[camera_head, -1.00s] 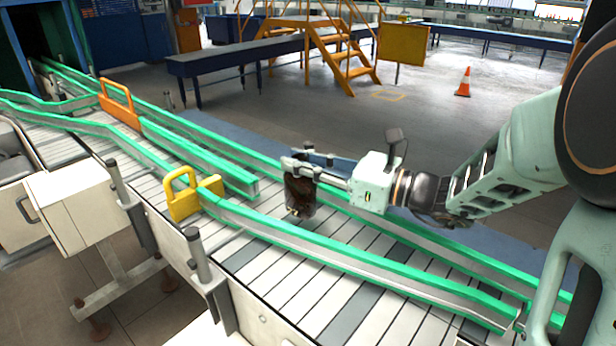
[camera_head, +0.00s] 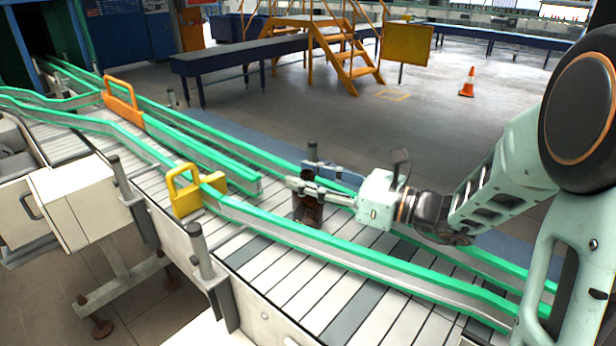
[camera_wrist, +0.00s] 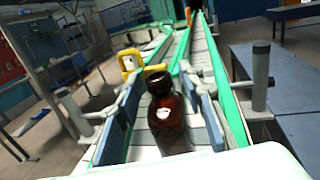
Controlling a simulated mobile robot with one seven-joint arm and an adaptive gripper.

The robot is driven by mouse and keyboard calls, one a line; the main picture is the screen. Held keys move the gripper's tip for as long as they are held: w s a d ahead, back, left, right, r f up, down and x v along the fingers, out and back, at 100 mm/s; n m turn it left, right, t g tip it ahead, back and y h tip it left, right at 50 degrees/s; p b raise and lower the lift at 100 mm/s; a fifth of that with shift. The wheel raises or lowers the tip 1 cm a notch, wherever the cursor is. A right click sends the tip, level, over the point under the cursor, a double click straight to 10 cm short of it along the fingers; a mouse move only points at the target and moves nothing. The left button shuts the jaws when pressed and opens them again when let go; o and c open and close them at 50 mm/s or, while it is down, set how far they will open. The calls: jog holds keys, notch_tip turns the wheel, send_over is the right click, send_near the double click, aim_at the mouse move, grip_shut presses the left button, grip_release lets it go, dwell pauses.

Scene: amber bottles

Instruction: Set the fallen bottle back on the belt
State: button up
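The amber bottle (camera_head: 308,209) stands upright on the slatted belt (camera_head: 270,270), between the green-edged rails. In the wrist view my gripper's blue pads stand apart from the bottle, with a gap on each side. The fingers hide part of the bottle's top in the head view.
A yellow bracket (camera_head: 187,190) straddles the near rail left of the bottle, and an orange one (camera_head: 121,103) stands farther up. Green rails (camera_head: 340,262) flank the belt. A grey post (camera_wrist: 260,78) rises at the right in the wrist view. The belt right of the bottle is clear.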

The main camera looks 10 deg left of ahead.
jog(key=shift+d+r, duration=0.1)
jog(key=shift+d, duration=0.1)
jog(key=v, duration=1.1)
jog(key=shift+d, duration=0.3)
jog(key=shift+s, duration=0.15)
